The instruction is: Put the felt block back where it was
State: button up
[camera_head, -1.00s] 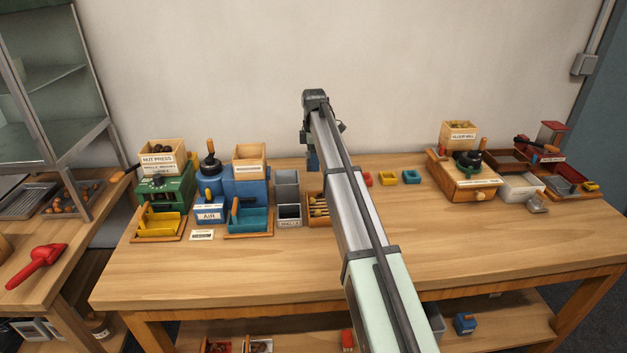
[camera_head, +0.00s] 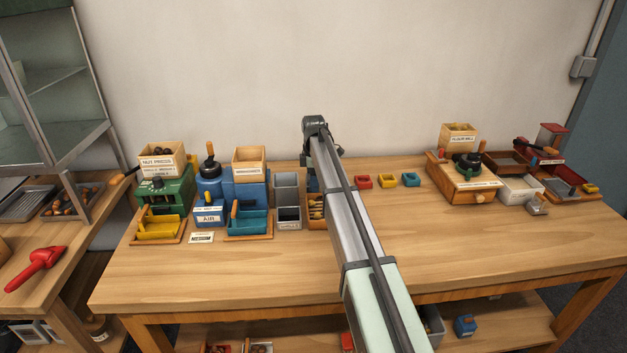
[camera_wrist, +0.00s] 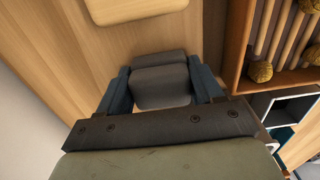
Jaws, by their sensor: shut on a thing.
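My gripper (camera_wrist: 159,68) is shut on a dark grey block, which I take to be the felt block (camera_wrist: 161,90). In the wrist view the block sits between the two blue fingers, with a grey face showing just past the fingertips. Bare wood lies beyond it, and I cannot tell whether the block touches the tabletop. In the head view my gripper (camera_head: 313,184) is low over the back of the bench, mostly hidden behind my arm. The block cannot be made out there.
A wooden box (camera_wrist: 234,62) with rods and round nuts is close right of my gripper in the wrist view. A pale wooden piece (camera_wrist: 130,8) lies ahead. Grey bins (camera_head: 287,196) stand left of my gripper; small red (camera_head: 363,182), yellow and teal trays stand right.

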jog(key=o, duration=1.2)
notch_tip(320, 180, up, 12)
jog(key=shift+r, duration=0.1)
